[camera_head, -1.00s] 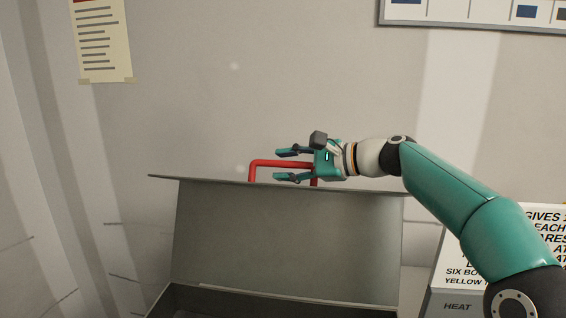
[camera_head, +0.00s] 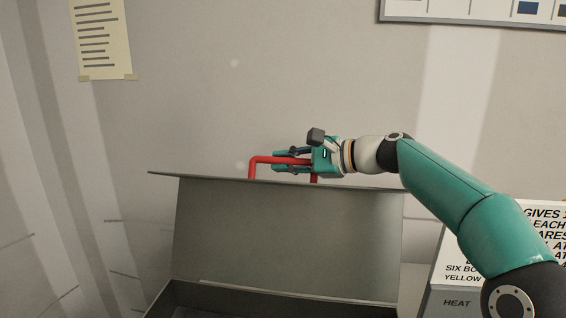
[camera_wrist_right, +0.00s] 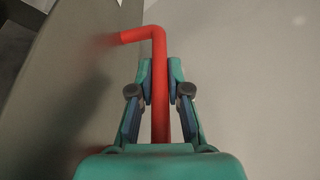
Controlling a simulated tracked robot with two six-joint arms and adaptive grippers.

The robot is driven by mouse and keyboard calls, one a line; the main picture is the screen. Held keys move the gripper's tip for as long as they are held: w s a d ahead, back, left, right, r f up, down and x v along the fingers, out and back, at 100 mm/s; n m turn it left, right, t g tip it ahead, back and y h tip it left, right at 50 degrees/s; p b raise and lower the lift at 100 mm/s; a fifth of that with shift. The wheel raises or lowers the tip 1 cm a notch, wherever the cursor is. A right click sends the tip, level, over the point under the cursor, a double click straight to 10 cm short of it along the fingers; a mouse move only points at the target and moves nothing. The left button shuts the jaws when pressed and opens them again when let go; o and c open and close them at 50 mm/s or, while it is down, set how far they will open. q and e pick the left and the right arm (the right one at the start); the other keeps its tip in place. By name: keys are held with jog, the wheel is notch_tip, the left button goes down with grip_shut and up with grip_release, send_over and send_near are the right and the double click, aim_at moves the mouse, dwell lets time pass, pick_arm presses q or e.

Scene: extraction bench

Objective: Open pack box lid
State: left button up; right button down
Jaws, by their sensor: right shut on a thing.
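The pack box lid (camera_head: 285,235) is raised and leans back, and I see its grey inner face in the head view. The dark box (camera_head: 180,300) shows below it at the bottom edge, mostly cut off. A red bar handle (camera_head: 265,160) stands up at the lid's upper edge. My right gripper (camera_head: 275,162) is shut on the handle's long bar. In the right wrist view the red handle (camera_wrist_right: 160,85) runs between the two fingers, and its bent end reaches left to the lid (camera_wrist_right: 70,80). My left gripper is not in view.
A grey wall (camera_head: 300,70) stands behind the lid. A sign with black text (camera_head: 480,255) stands right of the box, under my right arm. A notice (camera_head: 102,40) and a board (camera_head: 470,12) hang on the wall.

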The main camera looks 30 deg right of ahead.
jog(key=shift+n+t, duration=0.5)
jog(key=shift+n, duration=0.4)
jog(key=s+a+b, duration=0.2)
jog(key=s+b, duration=0.1)
jog(key=s+a+b, duration=0.1)
jog(key=b, duration=0.1)
jog(key=shift+s+a+r, duration=0.2)
jog(key=shift+r, duration=0.1)
jog(key=shift+s+a+r+b, duration=0.2)
jog(key=shift+s+a+b, duration=0.1)
jog(key=shift+b, duration=0.1)
jog(key=shift+d, duration=0.1)
jog(key=c, duration=1.1)
grip_release()
jog(key=shift+c, duration=0.2)
jog(key=shift+d+r, duration=0.1)
jog(key=v, duration=1.1)
jog(key=shift+s, duration=0.4)
jog(key=shift+d, duration=0.15)
jog(key=shift+s+d, duration=0.1)
